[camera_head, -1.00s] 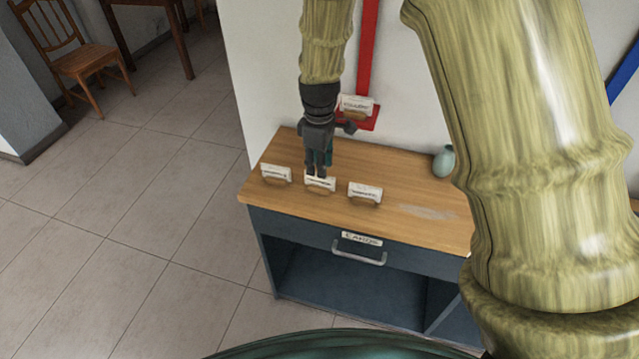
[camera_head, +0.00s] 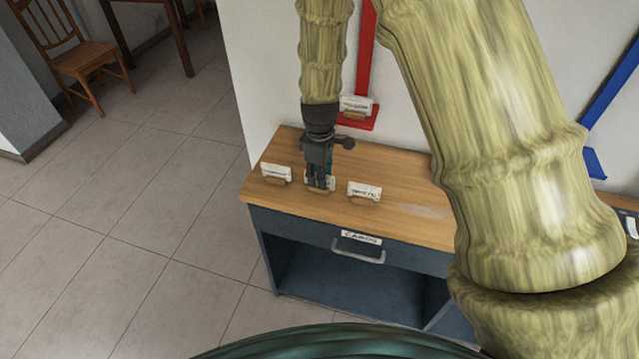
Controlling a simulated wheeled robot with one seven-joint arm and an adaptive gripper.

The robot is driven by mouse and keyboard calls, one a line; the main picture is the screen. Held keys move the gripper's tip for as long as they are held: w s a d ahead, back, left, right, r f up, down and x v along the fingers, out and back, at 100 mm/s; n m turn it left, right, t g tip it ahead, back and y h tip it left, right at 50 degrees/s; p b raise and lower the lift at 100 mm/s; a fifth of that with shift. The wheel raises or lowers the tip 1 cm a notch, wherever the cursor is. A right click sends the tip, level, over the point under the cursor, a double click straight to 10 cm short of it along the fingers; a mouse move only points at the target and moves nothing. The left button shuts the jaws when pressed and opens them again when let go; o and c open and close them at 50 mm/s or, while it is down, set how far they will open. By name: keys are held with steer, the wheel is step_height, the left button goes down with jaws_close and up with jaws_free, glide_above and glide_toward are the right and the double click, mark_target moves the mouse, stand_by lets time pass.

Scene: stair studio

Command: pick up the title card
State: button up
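Three small white cards in wooden holders stand in a row on the wooden top of a dark blue cabinet: a left card (camera_head: 276,173), a middle card (camera_head: 331,183) and a right card (camera_head: 365,191). Their print is too small to read surely, so I cannot tell which is the title card. My gripper (camera_head: 320,187) points down at the middle card, with its fingers covering much of that card and its holder. The fingers look close together; I cannot tell whether they grip the card.
The cabinet top (camera_head: 400,212) is clear to the right of the cards. Another card (camera_head: 356,104) stands on a red wall ledge (camera_head: 362,122) behind. A drawer handle (camera_head: 358,254) sticks out in front. A blue wall strip (camera_head: 606,98) is at right.

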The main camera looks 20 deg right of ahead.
steer(key=shift+f, duration=0.2)
stand_by(0.3)
steer(key=shift+c, duration=0.2)
jaws_close()
